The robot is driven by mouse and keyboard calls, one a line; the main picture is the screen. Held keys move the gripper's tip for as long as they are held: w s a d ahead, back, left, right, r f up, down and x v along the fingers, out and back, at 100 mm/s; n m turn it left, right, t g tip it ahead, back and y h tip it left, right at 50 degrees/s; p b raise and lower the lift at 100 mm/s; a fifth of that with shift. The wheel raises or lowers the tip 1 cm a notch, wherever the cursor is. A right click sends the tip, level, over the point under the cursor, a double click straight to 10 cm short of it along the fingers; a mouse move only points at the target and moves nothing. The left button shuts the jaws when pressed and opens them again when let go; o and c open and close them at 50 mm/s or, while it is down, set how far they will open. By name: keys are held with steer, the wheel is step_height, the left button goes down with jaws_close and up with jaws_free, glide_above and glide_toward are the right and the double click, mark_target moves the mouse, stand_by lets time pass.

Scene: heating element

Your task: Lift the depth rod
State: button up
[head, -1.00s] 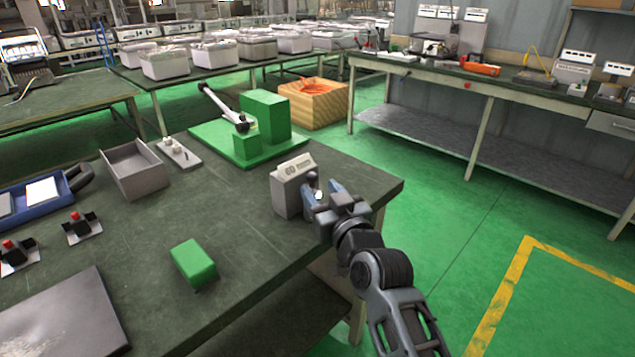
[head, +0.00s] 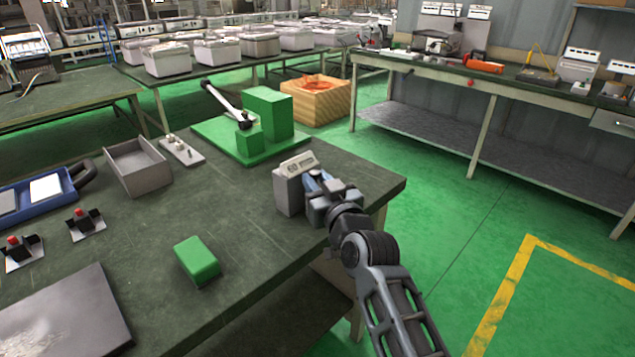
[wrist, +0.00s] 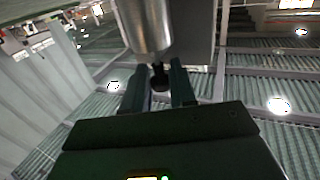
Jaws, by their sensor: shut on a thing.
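My gripper (head: 314,183) is at the right side of a grey box-shaped device (head: 288,192) near the table's right edge. In the wrist view, my gripper's two fingers (wrist: 159,84) stand on either side of a small dark rod end with a round knob (wrist: 160,78), which looks like the depth rod, and are shut on it. A shiny metal cylinder (wrist: 147,25) is right above it in that view, with a grey face of the device (wrist: 193,30) beside it. In the head view, my fingers hide the rod.
A green block (head: 197,258) lies on the dark table (head: 235,225) in front. A green stand with a lever (head: 267,112), an open grey box (head: 137,168), a small plate with knobs (head: 181,150) and red-button switches (head: 84,223) stand farther back and left. The table's middle is clear.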

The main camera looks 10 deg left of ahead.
jaws_close()
step_height(320, 180, up, 7)
steer(key=p, duration=0.4)
steer(key=shift+r, duration=0.15)
steer(key=shift+o, duration=1.7)
jaws_free()
steer(key=o, duration=0.3)
steer(key=shift+o, duration=0.2)
steer(key=b+v, duration=0.1)
steer(key=v, duration=0.6)
steer(key=shift+s+d, duration=0.15)
steer(key=shift+s, duration=0.2)
